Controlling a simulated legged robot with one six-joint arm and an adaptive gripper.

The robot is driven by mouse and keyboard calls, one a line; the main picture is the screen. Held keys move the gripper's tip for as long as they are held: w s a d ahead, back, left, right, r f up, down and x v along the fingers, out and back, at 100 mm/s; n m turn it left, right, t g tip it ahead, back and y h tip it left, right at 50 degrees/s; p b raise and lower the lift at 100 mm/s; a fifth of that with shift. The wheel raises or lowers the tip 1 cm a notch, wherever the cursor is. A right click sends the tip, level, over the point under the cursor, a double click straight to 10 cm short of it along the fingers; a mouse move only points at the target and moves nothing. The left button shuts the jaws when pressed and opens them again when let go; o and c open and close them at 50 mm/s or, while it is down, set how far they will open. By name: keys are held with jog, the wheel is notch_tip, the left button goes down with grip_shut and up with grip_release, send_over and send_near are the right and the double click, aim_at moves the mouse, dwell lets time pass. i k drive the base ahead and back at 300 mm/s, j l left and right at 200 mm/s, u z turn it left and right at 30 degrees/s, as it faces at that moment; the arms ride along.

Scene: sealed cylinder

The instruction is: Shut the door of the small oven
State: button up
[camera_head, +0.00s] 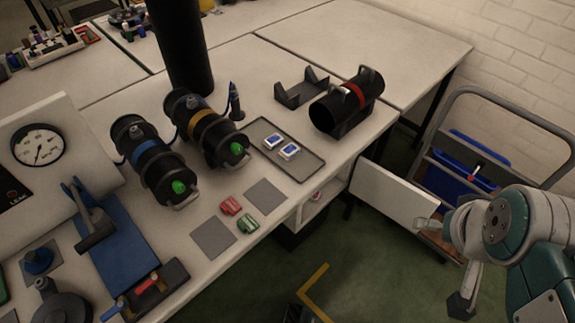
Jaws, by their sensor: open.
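The small oven appears to be the white box (322,202) under the table's right front edge, with an open front. Its white door (393,194) stands swung wide open to the right, reaching out over the floor. My gripper (448,264) is at the right, by the door's outer end. One dark-tipped finger points down, apart from the door. The other finger area overlaps the door's end in the picture, so I cannot tell whether it touches. The jaws are open and nothing shows between them. Most of the oven's inside is hidden by the tabletop.
A grey cart with a blue bin (461,163) stands behind my arm. The table (340,48) holds several black cylinders, a tray (313,160), a black cradle (302,90) and a gauge panel (38,146). Green floor (375,265) in front of the door is clear.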

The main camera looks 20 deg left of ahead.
aim_at(397, 199)
jog(key=k+l+u, duration=0.15)
jog(key=l+u, duration=0.2)
jog(key=u, duration=0.15)
jog(key=k+l+u, duration=0.2)
jog(key=u, duration=0.3)
jog(key=l, duration=0.1)
